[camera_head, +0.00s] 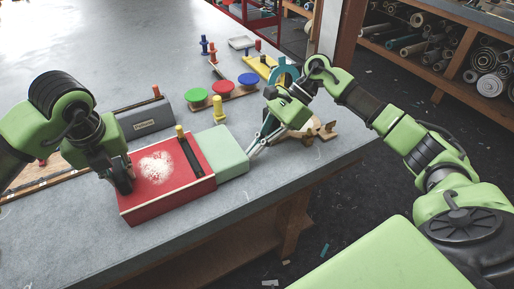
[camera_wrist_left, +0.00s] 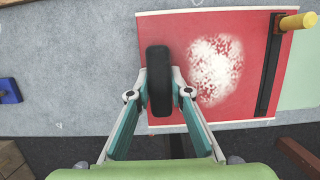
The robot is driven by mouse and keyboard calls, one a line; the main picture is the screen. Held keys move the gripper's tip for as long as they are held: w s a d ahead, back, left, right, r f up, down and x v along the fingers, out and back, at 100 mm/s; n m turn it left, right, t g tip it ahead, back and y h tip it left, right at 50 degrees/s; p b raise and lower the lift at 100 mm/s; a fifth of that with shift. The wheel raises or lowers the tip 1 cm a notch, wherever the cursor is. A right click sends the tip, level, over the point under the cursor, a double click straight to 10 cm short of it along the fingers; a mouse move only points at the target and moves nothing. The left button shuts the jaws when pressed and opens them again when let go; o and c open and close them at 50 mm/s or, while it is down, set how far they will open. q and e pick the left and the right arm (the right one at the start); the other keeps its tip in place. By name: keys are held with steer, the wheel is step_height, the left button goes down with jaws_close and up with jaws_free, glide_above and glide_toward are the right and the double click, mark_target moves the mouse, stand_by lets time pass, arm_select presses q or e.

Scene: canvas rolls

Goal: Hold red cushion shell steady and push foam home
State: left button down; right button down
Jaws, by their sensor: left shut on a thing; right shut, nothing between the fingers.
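The red cushion shell (camera_head: 160,205) lies flat on the grey table with a white speckled patch on top. A dark strip with a yellow knob (camera_head: 180,131) lies across its right part. The pale green foam (camera_head: 222,152) sits at the shell's right end, part of it outside. My left gripper (camera_head: 124,186) is at the shell's left end; in the left wrist view (camera_wrist_left: 158,92) it is shut on a black upright piece over the red shell (camera_wrist_left: 245,60). My right gripper (camera_head: 254,151) is shut and empty, its tips close to the foam's right edge; I cannot tell if they touch.
Wooden pieces (camera_head: 322,130) lie beyond my right gripper. The table's front edge runs close to the shell.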

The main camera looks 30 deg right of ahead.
mark_target(223, 162)
arm_select(q)
steer(key=shift+s+d+f, duration=0.1)
steer(key=shift+s+f, duration=0.15)
steer(key=shift+f, duration=0.3)
arm_select(e)
steer(key=a, duration=0.9)
steer(key=shift+a, duration=0.3)
steer(key=v, duration=1)
steer(key=shift+s, duration=0.2)
arm_select(q)
steer(key=c, duration=2)
jaws_free()
steer(key=shift+o, duration=1.2)
steer(key=shift+w+f, duration=0.15)
steer(key=shift+w, duration=0.05)
arm_select(e)
steer(key=shift+w, duration=0.2)
